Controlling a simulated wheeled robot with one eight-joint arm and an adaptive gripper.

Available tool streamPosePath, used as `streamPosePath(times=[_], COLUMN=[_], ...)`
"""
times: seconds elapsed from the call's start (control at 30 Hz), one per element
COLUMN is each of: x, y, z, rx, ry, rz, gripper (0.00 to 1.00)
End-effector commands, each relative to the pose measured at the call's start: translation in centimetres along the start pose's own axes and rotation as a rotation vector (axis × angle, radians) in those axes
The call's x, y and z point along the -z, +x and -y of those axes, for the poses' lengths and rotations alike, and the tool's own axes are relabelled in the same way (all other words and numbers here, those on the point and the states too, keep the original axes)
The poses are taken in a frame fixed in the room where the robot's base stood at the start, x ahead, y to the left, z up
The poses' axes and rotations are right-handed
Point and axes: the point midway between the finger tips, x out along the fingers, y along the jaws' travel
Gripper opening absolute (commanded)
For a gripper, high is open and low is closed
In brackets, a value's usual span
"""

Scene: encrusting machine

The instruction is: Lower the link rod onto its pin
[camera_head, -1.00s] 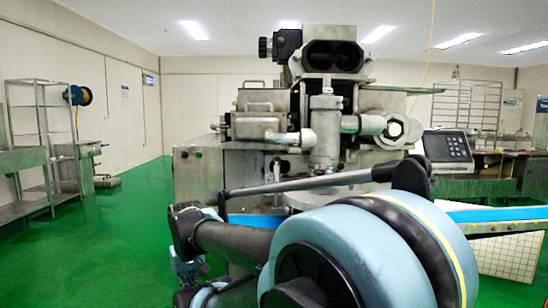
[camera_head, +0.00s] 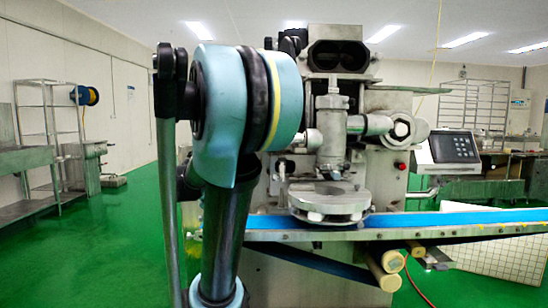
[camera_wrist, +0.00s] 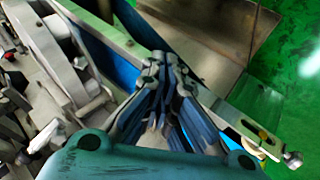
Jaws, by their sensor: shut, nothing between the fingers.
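In the wrist view my gripper (camera_wrist: 167,65) shows its blue and grey fingers close together, with nothing held between them. They are over the edge of the conveyor frame (camera_wrist: 110,38). I cannot surely pick out the link rod or its pin in either view. In the head view the encrusting machine (camera_head: 385,170) stands in the middle, with a round metal table (camera_head: 330,200) under its nozzle (camera_head: 331,130). My arm covers the machine's left side there, and my gripper is hidden.
The blue conveyor belt (camera_head: 450,218) runs along the machine's front, with several cream rollers (camera_head: 385,272) below. A control panel (camera_head: 454,148) is on the right. Green floor is open at left.

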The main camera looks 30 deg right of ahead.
Motion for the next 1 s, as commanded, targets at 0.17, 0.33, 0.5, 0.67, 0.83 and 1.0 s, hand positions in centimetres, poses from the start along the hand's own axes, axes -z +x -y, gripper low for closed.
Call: streamPosePath(times=[0.17, 0.33, 0.5, 0.67, 0.83, 1.0], x=[5.6, 10.4, 15.0, 18.9, 22.6, 25.3], y=[-0.1, -0.4, -0.8, -1.4, -2.0, -2.5], z=[-3.3, -6.1, -8.3, -9.8, -10.7, -10.9], rx=[-0.192, -0.372, -0.547, -0.705, -0.863, -0.987], ry=[0.137, 0.271, 0.404, 0.527, 0.652, 0.749], rz=[-0.04, -0.099, -0.178, -0.273, -0.393, -0.508], gripper=[0.0, 0.0, 0.0, 0.0, 0.0, 0.0])
